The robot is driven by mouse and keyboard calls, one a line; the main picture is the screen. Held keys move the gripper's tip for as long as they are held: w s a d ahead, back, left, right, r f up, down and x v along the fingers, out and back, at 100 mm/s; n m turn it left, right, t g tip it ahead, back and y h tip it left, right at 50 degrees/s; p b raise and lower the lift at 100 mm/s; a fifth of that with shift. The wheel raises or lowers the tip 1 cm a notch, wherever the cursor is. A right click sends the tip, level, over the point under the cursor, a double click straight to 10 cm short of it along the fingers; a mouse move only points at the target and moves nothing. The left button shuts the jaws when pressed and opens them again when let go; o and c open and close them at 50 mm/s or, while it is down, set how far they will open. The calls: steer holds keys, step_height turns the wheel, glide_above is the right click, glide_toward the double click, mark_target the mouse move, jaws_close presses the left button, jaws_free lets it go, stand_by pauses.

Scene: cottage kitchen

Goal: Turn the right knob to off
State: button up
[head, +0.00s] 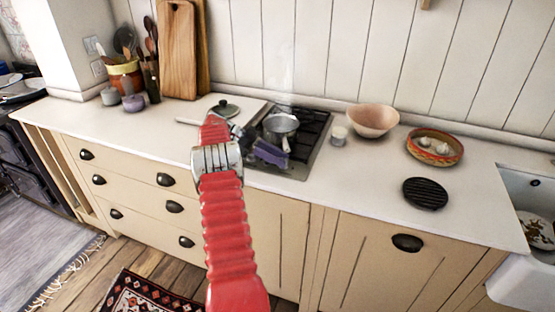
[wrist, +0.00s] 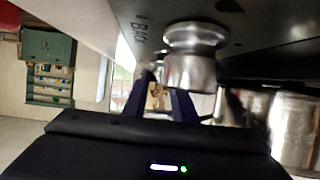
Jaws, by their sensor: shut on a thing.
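The black hob (head: 297,160) is set in the white counter, with a small metal pot (head: 281,126) on it. My gripper (head: 268,153), with purple fingers, is at the hob's left front part beside the pot. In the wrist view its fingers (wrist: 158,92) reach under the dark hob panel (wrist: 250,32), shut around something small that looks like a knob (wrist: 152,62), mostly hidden. A large shiny metal knob (wrist: 194,58) stands nearer the camera and covers part of one finger. Lettering like "BACK" is beside it. I cannot tell how either knob is turned.
Steam rises above the pot. A pot lid (head: 226,108) lies left of the hob. A candle jar (head: 338,135), a pink bowl (head: 372,120), a patterned dish (head: 435,158) and a black trivet (head: 425,193) stand to the right. The counter's front left is clear.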

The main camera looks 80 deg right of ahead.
steer(key=shift+s+d+r+m+y, duration=0.1)
steer(key=shift+r+m+y, duration=0.1)
steer(key=shift+m+y, duration=0.4)
stand_by(0.3)
steer(key=o, duration=1)
steer(key=shift+f, duration=0.15)
steer(key=shift+o, duration=0.2)
